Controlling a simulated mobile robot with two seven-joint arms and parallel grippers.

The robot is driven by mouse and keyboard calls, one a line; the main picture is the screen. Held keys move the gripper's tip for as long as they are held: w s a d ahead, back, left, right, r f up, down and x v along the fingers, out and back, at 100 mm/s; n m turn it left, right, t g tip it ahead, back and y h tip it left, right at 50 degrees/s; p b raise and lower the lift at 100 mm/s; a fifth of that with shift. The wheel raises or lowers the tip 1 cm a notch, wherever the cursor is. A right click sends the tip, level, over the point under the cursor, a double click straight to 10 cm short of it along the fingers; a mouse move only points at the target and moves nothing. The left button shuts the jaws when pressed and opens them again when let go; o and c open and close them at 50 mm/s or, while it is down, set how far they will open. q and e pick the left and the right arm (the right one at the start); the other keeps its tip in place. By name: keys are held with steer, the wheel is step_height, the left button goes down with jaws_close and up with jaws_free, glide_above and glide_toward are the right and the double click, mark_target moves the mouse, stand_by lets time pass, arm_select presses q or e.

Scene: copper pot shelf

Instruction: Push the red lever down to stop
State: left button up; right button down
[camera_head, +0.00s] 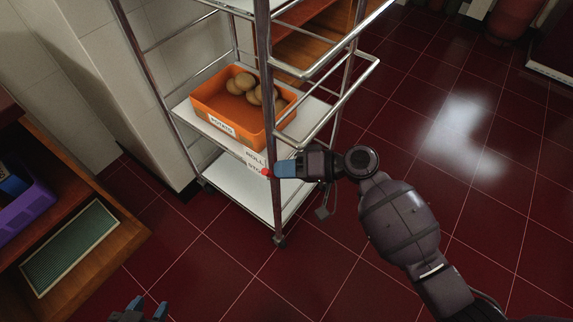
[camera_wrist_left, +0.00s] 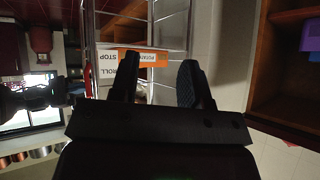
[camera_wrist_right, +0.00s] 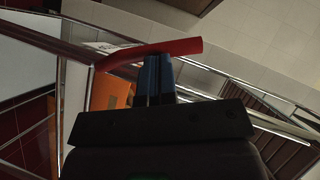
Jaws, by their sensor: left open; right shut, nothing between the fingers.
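The red lever (camera_head: 267,172) shows as a small red tip by the front post of the metal shelf cart, beside a white label (camera_head: 255,162) reading ROLL above STOP. My right gripper (camera_head: 283,169) is shut and empty, its blue fingertips right beside the lever. In the right wrist view the lever (camera_wrist_right: 180,47) is a long red bar crossing just beyond the closed fingertips (camera_wrist_right: 155,62); whether they touch it I cannot tell. My left gripper (camera_head: 150,307) is open and empty at the bottom edge, away from the cart. In the left wrist view its fingers (camera_wrist_left: 160,72) are apart.
An orange bin (camera_head: 222,121) of potatoes sits on the cart's shelf above the lower white shelf (camera_head: 235,183). A wooden cabinet (camera_head: 125,232) with a purple crate (camera_head: 25,212) stands at the left. The red tiled floor (camera_head: 455,215) at the right is clear.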

arm_select(q)
step_height(320, 180, up, 3)
steer(key=p, duration=0.4)
steer(key=shift+s+a+f+n, duration=0.1)
steer(key=shift+n, duration=0.2)
arm_select(e)
steer(key=s+a+f+n+t+h, duration=0.3)
steer(key=s+f+n+t+h, duration=0.1)
steer(key=n, duration=0.3)
steer(key=shift+s+f+t+h, duration=0.15)
steer(key=shift+f+t+h, duration=0.25)
steer(key=shift+f+h, duration=0.45)
steer(key=shift+a, duration=0.1)
arm_select(q)
steer(key=shift+a, duration=0.1)
